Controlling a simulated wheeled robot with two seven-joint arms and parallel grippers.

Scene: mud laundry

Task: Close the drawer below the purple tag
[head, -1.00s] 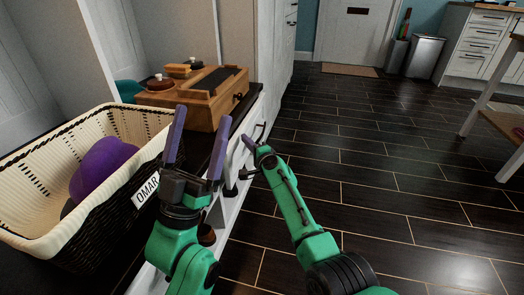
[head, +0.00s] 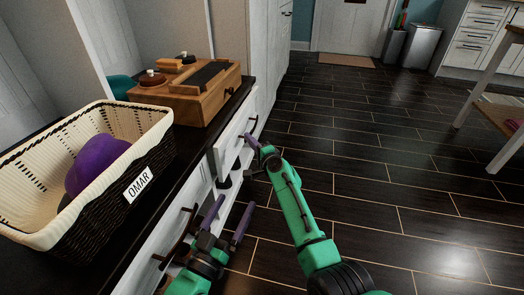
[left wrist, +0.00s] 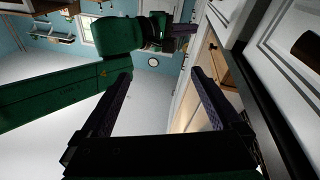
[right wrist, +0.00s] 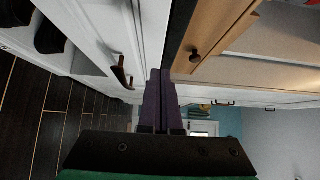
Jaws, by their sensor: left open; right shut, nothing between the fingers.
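A white drawer (head: 232,143) with a dark handle (head: 250,131) is on the front of the black-topped bench. Its front seems to stand out slightly from the bench. The handle also shows in the right wrist view (right wrist: 123,70). No purple tag can be made out. My right gripper (head: 256,147) is shut and empty, just to the right of this drawer front; contact cannot be told. My left gripper (head: 232,216) is open and empty, lower down, beside a nearer drawer handle (head: 178,240).
On the bench top (head: 185,160) stand a wicker basket (head: 100,207) labelled OMAR, holding a purple item (head: 95,163), and a wooden box (head: 195,100). Shoes (right wrist: 48,35) show in an open space of the bench in the right wrist view. The dark floor (head: 350,150) at right is clear.

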